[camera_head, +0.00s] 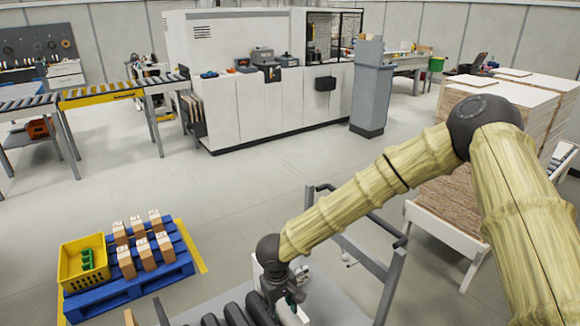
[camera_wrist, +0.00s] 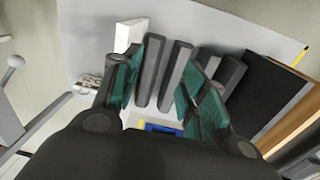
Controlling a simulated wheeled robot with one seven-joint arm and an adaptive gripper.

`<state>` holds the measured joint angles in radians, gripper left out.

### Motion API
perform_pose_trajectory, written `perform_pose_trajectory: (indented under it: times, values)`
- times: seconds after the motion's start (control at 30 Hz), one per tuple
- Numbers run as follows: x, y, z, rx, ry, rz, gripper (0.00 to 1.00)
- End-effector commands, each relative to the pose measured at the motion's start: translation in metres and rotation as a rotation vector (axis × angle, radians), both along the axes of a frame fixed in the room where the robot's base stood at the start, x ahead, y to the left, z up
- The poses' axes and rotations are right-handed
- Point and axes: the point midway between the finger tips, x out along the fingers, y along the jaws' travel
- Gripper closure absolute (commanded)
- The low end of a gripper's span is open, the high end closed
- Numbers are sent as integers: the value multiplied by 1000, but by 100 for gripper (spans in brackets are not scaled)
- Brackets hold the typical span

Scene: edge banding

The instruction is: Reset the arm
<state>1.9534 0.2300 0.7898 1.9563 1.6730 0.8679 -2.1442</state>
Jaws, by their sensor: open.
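My arm reaches from the right side of the head view down to my gripper (camera_head: 287,291), which is low at the bottom centre over a cart. In the wrist view my gripper (camera_wrist: 158,95) is open, its two green-padded fingers apart. Several dark grey bars (camera_wrist: 178,62) stand in a row beyond and between the fingers, and a white block (camera_wrist: 130,35) is at their left end. I cannot tell whether the fingers touch any bar. Nothing is clearly held between them.
A blue pallet (camera_head: 130,284) with several cardboard boxes and a yellow crate (camera_head: 83,262) is on the floor at left. A grey cart frame (camera_head: 392,285) is beside my gripper. Stacked boards (camera_head: 455,205) stand at right. A white machine (camera_head: 240,110) is behind. The middle floor is clear.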

Motion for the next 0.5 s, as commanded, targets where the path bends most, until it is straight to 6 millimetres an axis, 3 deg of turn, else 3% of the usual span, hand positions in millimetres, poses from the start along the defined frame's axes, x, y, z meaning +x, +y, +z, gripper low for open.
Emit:
perform_pose_trajectory:
  times: [0.37, 0.5]
  values:
    - [-25, -45, -63, -70, -79, -87, 57]
    - [-45, -75, -99, -93, -127, -137, 57]
